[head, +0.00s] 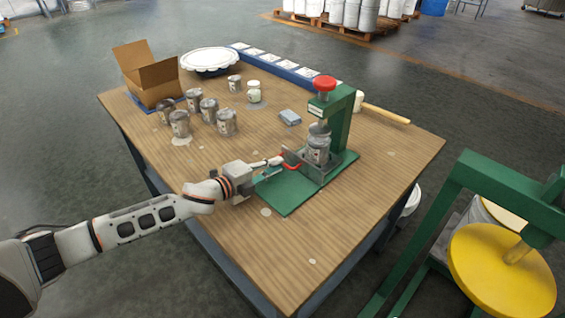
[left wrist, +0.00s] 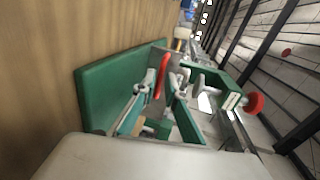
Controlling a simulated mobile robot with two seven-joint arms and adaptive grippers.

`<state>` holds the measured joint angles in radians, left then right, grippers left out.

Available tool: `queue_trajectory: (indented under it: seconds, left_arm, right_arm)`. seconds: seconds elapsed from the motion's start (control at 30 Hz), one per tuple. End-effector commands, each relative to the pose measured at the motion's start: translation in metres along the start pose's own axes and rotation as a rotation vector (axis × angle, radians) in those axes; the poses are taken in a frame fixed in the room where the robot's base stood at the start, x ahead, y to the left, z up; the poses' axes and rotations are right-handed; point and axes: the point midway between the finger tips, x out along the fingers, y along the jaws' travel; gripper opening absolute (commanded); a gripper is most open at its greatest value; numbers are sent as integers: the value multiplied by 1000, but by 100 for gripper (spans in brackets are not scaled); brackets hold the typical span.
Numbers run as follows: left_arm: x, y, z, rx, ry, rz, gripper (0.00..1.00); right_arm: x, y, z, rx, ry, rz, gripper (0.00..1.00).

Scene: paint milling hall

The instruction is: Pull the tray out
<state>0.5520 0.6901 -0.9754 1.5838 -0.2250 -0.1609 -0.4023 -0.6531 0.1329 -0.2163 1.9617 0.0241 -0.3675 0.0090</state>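A green press (head: 340,118) with a red knob (head: 325,84) stands on a green base plate on the wooden table. A grey metal tray (head: 308,170) with a red handle (head: 291,159) sits on the base, and a grey can (head: 318,150) stands in it under the press. My left gripper (head: 277,166) is just in front of the handle. In the left wrist view its two fingers (left wrist: 166,92) are apart, with the red handle (left wrist: 162,76) showing between the tips. Contact cannot be made out. My right gripper is not in view.
Several grey cans (head: 209,110), an open cardboard box (head: 148,75) and a white-lidded tub (head: 209,60) stand at the table's back left. A small blue-grey block (head: 290,117) lies behind the press. The front of the table is clear. A green frame with a yellow disc (head: 500,270) stands at the right.

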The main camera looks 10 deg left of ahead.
Motion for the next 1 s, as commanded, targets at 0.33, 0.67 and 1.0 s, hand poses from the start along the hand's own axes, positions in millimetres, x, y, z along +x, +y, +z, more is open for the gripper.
queue_trajectory:
  seconds: [0.33, 0.67, 1.0]
  left_arm:
    - [32, 0, 0, 0, 0, 0, 12]
    - [32, 0, 0, -1, 0, 0, 0]
    - [24, 2, 0, -1, -1, 2, 0]
  right_arm:
    - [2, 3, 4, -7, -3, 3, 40]
    - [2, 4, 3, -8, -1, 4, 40]
    - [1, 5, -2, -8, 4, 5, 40]
